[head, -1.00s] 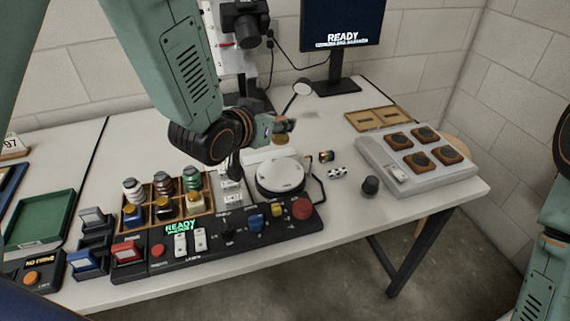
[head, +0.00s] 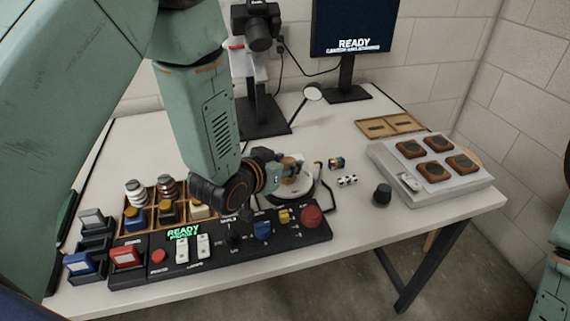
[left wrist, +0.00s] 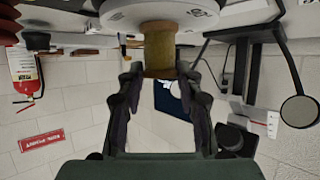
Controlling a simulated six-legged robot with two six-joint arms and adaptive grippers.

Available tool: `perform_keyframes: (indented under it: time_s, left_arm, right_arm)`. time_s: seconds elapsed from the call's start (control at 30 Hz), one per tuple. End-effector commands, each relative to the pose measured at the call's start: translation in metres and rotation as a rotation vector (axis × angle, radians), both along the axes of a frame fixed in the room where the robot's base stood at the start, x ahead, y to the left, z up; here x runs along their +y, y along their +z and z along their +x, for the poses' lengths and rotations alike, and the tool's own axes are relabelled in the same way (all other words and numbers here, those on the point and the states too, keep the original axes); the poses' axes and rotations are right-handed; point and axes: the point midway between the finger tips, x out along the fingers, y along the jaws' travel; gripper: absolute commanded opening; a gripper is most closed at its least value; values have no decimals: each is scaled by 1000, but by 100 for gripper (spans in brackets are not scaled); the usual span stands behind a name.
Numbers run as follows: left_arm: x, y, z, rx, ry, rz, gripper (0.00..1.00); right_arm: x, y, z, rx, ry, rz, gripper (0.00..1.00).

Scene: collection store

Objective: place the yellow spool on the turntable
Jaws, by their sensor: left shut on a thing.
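The yellow spool (left wrist: 160,48) is between the fingertips of my left gripper (left wrist: 160,76), which is shut on it. The left wrist view is upside down, and there the spool's end meets the edge of the white turntable (left wrist: 118,18) in the picture. I cannot tell whether they touch. In the head view my left gripper (head: 294,168) is over the white round turntable (head: 294,190), with the spool (head: 287,161) partly hidden by the fingers. My right gripper is out of view; only part of that arm shows at the right edge.
A black control panel (head: 212,262) with buttons lies in front of the turntable. A wooden tray of spools (head: 151,219) stands left. A small mirror on an arm (head: 313,93), a black knob (head: 382,194) and a grey box with brown pads (head: 389,164) are nearby.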

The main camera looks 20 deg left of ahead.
Motion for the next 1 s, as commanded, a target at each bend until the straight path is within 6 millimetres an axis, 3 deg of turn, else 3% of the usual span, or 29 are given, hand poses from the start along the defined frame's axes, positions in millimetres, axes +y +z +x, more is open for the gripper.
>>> perform_keyframes:
  time_s: [0.3, 0.33, 0.57, 1.0]
  left_arm:
    - [0, -2, 2, -2, 0, 0, 9]
    - [0, -1, 2, -2, 0, 0, 37]
    - [0, -1, 2, -2, 0, 0, 57]
    - [2, 5, -3, 0, 0, -1, 58]
  right_arm:
    - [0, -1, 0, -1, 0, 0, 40]
    - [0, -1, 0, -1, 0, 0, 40]
    - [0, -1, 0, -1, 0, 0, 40]
    - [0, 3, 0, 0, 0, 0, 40]
